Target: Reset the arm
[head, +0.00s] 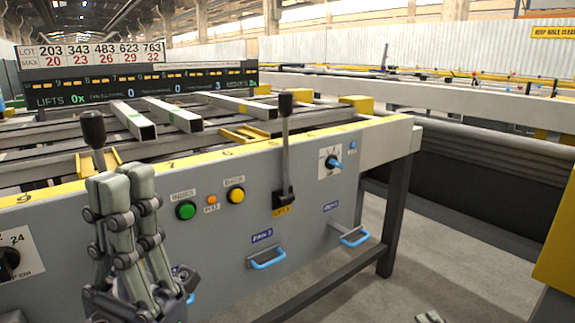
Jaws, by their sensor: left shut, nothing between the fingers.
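My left gripper (124,190) stands upright at the lower left in front of the grey control panel (225,240). Its fingers are together with nothing between them. It hides part of the panel and the lower part of a lever with a black knob (93,128). I cannot tell whether it touches that lever. Only the pale tips of what looks like my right gripper (430,317) show at the bottom edge, well below and right of the panel. Its opening cannot be judged.
The panel has a second upright lever (285,140), a green button (186,210), a yellow button (237,195), a blue knob (335,163) and blue drawer handles (268,261). Metal tubes (135,119) lie on the table behind. A yellow block (556,240) stands at right. Floor between is clear.

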